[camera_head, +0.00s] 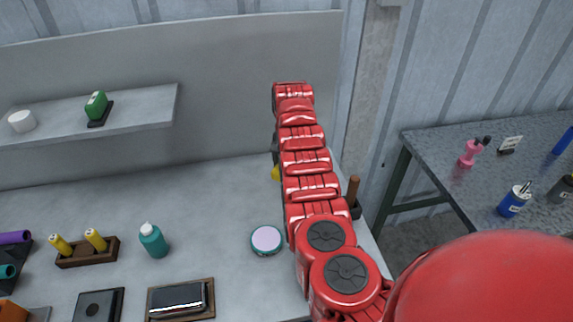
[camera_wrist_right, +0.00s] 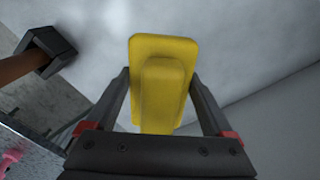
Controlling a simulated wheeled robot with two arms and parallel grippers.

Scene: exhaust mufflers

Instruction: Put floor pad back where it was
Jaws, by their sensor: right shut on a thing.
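The yellow block with a raised narrower part, which I take for the floor pad (camera_wrist_right: 163,85), is between the fingers of my right gripper (camera_wrist_right: 158,78) in the right wrist view. The gripper is shut on it. In the head view only a small yellow bit (camera_head: 276,173) shows beside my red right arm, above the grey worktop. The arm hides the rest of the pad and most of the gripper. I cannot tell whether the pad touches the worktop. My left gripper is not in view.
A brown-handled tool in a black holder (camera_head: 354,191) stands close to the right of my arm. A round pink-topped tin (camera_head: 266,240) lies left of it. A teal bottle (camera_head: 153,240) stands further left. The back middle of the worktop (camera_head: 215,185) is clear.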

